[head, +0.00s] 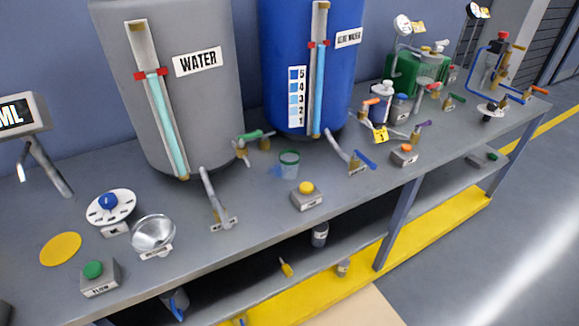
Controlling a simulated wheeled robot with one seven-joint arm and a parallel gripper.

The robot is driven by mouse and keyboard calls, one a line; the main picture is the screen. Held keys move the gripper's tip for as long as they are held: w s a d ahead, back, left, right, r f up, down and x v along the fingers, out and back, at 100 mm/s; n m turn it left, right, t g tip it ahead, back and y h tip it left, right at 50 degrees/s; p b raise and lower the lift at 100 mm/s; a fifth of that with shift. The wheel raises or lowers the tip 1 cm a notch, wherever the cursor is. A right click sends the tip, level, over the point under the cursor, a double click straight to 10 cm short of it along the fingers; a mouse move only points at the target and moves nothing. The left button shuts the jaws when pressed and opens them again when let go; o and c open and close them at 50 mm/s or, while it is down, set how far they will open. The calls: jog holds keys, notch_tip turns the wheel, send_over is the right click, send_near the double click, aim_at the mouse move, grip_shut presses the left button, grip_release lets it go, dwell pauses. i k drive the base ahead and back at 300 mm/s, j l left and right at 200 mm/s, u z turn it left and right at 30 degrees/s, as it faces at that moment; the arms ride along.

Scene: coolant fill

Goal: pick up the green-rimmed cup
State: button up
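The green-rimmed cup (289,164) stands upright on the grey bench in the head view. It looks clear, with a green band around its top. It stands in front of the blue tank and behind a box with a yellow button. A bluish patch lies on the bench at its left side. My gripper is not in view.
A grey WATER tank (205,100) and a blue tank (285,75) stand behind the cup. The yellow-button box (307,196), a bent pipe (214,198) and a blue-handled valve (358,162) are near it. A metal funnel (154,234) sits at the left. Open floor lies at the lower right.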

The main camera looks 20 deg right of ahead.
aim_at(290, 159)
jog(key=i+j+z, duration=0.2)
jog(key=j, duration=0.2)
jog(key=i+j+z, duration=0.2)
jog(key=j, duration=0.2)
jog(key=i+j+z, duration=0.2)
jog(key=j, duration=0.25)
jog(key=j+z, duration=0.2)
jog(key=j, duration=0.25)
jog(key=j+z, duration=0.2)
jog(key=j, duration=0.25)
